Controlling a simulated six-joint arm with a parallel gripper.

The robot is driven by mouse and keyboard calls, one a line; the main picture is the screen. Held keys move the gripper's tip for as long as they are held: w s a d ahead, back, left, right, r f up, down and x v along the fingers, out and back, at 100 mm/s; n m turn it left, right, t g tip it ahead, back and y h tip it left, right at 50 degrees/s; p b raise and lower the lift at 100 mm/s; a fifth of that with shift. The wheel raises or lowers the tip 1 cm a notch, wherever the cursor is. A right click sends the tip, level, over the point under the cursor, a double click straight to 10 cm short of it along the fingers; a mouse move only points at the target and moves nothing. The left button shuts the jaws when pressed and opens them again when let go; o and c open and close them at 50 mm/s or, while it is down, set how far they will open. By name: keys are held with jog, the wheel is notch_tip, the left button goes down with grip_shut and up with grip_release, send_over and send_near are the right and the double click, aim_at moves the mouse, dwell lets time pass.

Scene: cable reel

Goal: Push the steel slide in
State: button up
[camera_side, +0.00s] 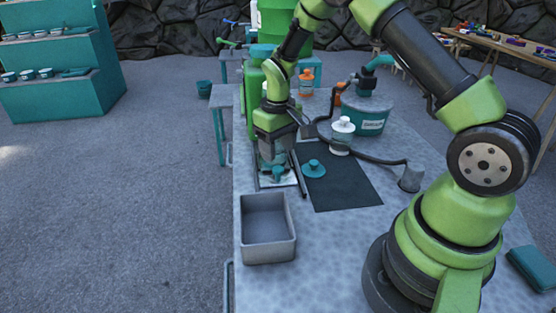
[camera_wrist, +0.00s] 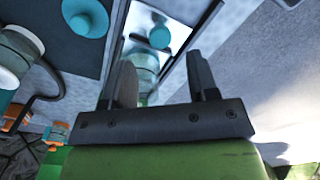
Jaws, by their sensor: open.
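The steel slide (camera_side: 290,181) is a bright plate between two dark rails near the left edge of the bench. A teal knob (camera_side: 278,173) shows at its near end. In the wrist view the bright slide (camera_wrist: 181,38) runs between the rails, with the teal knob (camera_wrist: 160,37) over it. My gripper (camera_side: 273,160) points down over the rails, behind the knob in the side view. In the wrist view my gripper (camera_wrist: 162,72) has its two fingers apart. A clear greenish vessel (camera_wrist: 146,66) shows between and beyond them; I cannot tell whether they touch it.
An empty grey bin (camera_side: 267,252) stands in front.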

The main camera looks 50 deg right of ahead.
aim_at(279, 169)
notch_tip(279, 169, up, 5)
dwell(0.4)
notch_tip(279, 169, down, 10)
jog(key=m, duration=0.7)
jog(key=shift+s+a, duration=0.1)
jog(key=shift+s, duration=0.05)
grip_shut()
jog(key=shift+w+d, duration=1.6)
jog(key=shift+w, duration=0.1)
